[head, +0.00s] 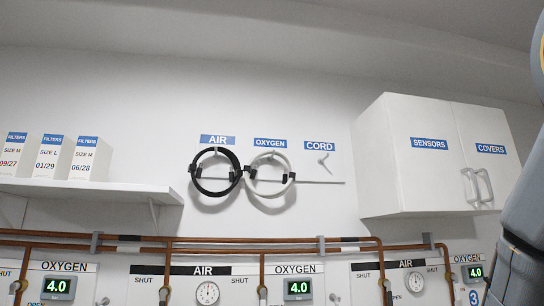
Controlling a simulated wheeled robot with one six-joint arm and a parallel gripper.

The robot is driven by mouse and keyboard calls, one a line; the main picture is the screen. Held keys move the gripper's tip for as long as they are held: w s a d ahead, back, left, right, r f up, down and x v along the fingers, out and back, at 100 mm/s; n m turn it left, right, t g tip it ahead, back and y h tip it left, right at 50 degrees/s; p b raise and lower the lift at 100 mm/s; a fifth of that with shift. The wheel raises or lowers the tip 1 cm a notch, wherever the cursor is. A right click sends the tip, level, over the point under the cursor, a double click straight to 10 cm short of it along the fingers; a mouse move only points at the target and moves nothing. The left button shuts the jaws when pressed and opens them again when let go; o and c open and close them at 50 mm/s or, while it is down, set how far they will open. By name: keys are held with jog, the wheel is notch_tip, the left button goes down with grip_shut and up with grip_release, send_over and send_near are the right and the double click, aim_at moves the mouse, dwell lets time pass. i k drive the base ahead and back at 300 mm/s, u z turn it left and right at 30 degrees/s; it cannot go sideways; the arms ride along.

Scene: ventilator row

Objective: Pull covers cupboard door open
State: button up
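The white wall cupboard (376,165) hangs at the upper right in the head view. Its left door (428,175) has a blue SENSORS label. Its right door, the covers door (493,135), has a blue COVERS label and looks closed. Two grey loop handles sit side by side near the seam between the doors; the covers handle (485,185) is the right one. My arm enters along the right edge, close to the covers door's right side. My gripper is not in view.
A white shelf (90,190) with filter boxes is at the left. Black and white hose loops (215,172) hang on wall hooks under AIR and OXYGEN labels. Copper pipes (200,245) and gauge panels run along the wall below the cupboard.

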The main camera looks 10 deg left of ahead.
aim_at(488, 148)
jog(key=u, duration=0.05)
jog(key=k, duration=0.3)
jog(key=z, duration=0.25)
jog(key=i, duration=0.25)
jog(key=z, duration=1.45)
jog(key=i, duration=0.65)
jog(key=z, duration=0.05)
